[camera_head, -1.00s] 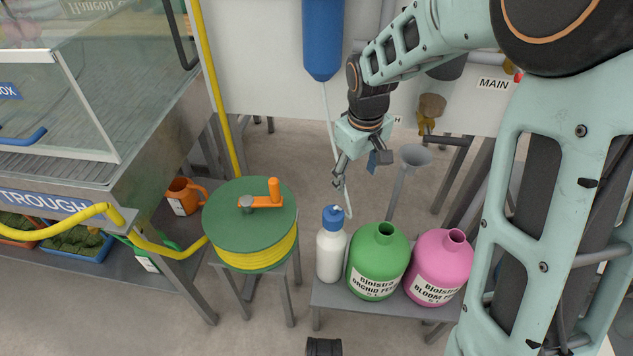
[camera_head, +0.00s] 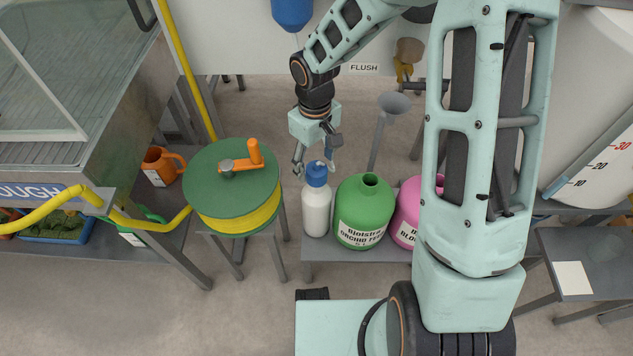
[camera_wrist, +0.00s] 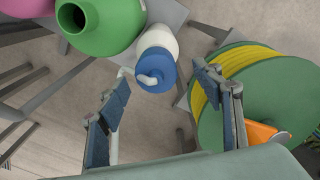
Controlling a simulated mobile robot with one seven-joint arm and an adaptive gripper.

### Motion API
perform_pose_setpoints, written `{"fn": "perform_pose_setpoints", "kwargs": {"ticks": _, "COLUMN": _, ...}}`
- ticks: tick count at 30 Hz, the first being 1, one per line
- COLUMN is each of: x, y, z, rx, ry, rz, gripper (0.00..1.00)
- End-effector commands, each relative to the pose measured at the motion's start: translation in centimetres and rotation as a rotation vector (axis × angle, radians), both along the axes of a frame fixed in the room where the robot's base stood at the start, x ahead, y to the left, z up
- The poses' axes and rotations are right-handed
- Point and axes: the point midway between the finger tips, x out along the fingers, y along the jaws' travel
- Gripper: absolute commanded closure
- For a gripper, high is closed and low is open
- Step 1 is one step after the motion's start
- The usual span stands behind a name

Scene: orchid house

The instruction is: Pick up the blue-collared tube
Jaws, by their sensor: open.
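A thin white tube (camera_wrist: 116,140) shows beside the left finger in the wrist view. In the head view a thin white line (camera_head: 296,42) hangs from the blue vessel (camera_head: 292,12) and passes behind my arm. I cannot make out a blue collar on it. A white bottle (camera_head: 316,215) with a blue cap (camera_head: 317,172) stands on the low bench; the wrist view shows a small white hooked piece (camera_wrist: 148,79) on its cap. My gripper (camera_head: 314,166) is open, pointing down behind and above the cap. Its fingers are apart with nothing seen clamped between them.
A green bottle (camera_head: 364,212) and a pink bottle (camera_head: 408,215) stand right of the white one. A green reel (camera_head: 215,180) with yellow hose and orange crank stands close on the left.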

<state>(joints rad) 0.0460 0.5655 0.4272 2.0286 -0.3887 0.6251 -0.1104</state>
Motion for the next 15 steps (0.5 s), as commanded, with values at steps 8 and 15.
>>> {"fn": "perform_pose_setpoints", "kwargs": {"ticks": 8, "x": 0.3, "y": -0.4, "z": -4.2, "rx": -0.001, "ry": 0.002, "rz": 0.0, "gripper": 0.4}}
{"fn": "perform_pose_setpoints", "kwargs": {"ticks": 15, "x": 0.4, "y": -0.4, "z": -4.2, "rx": -0.001, "ry": 0.001, "rz": 0.0, "gripper": 0.4}}
